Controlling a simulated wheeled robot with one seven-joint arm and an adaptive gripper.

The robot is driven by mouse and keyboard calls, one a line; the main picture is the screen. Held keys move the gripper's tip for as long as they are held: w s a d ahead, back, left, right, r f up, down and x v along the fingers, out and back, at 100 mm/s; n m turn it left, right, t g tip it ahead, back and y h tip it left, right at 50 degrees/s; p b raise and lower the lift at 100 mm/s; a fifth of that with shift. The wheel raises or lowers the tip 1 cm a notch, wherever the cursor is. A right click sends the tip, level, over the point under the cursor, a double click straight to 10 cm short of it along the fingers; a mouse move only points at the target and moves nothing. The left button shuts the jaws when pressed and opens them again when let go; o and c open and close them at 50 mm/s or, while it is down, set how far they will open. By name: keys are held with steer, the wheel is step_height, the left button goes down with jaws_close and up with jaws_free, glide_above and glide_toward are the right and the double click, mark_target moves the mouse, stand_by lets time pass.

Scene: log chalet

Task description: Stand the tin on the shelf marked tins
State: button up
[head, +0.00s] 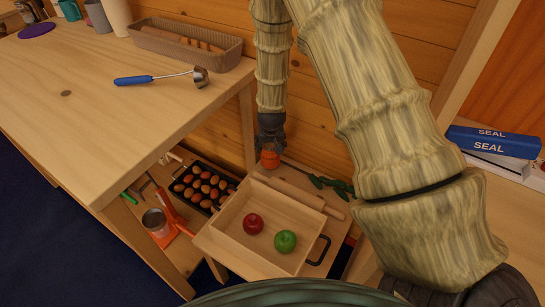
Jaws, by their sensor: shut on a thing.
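My gripper (270,138) points down beyond the far right corner of the table, close to the log wall. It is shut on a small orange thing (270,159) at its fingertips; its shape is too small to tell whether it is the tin. Whether it touches the surface below is unclear. A grey, open-topped metal container (155,221) stands on the low level under the table, at the left. No shelf label reading tins is legible in the head view.
A wooden tray (308,220) holds a red apple (253,223) and a green apple (285,241). A dark crate of eggs (201,187) is left of it. A blue-handled ladle (160,77) and a basket (190,46) are on the table (80,105). Blue SEAL boxes (492,143) are at right.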

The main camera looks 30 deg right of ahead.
steer(key=shift+f, duration=2.25)
steer(key=shift+f, duration=0.15)
steer(key=o, duration=1.8)
